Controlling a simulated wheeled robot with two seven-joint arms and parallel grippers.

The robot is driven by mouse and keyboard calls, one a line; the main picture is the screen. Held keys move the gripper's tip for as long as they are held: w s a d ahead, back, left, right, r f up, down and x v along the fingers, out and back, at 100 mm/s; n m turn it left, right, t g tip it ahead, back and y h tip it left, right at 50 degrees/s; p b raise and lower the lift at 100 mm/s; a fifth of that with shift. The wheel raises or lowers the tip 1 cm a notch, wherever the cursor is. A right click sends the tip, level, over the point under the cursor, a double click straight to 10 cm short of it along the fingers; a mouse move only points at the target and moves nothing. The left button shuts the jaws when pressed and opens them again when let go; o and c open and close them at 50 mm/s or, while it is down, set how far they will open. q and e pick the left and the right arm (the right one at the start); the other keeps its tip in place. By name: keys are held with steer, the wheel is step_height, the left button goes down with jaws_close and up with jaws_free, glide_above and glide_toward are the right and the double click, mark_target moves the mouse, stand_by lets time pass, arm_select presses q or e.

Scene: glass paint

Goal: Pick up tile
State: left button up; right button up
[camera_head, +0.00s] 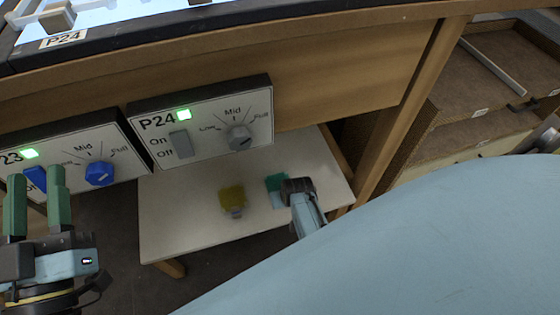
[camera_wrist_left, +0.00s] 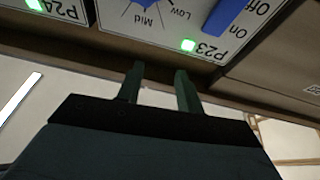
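A yellow tile (camera_head: 232,196) lies on a low white table (camera_head: 180,215) below the control panels. In the left wrist view, the gripper (camera_wrist_left: 160,82) points at the P23 panel's edge with an empty gap. No tile is clear there.
The P23 panel (camera_head: 75,145) has a blue switch and blue dial; the P24 panel (camera_head: 160,142) has grey ones. Both show green lights. A wooden bench front (camera_head: 340,82) overhangs the low table. Brown shelving (camera_head: 470,145) stands at right. My large light-blue body part covers the lower right.

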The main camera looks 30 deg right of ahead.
steer(key=shift+w+f+b, duration=0.25)
steer(key=shift+f+b, duration=0.25)
steer(key=shift+f, duration=0.2)
steer(key=shift+w+f, duration=0.2)
steer(key=shift+f, duration=0.1)
arm_select(q)
steer(key=s+r+t, duration=0.1)
steer(key=r+t+h, duration=0.1)
steer(key=r+t, duration=0.1)
steer(key=shift+s+a, duration=0.1)
steer(key=shift+s, duration=0.25)
arm_select(e)
jaws_close()
steer(key=shift+r, duration=0.15)
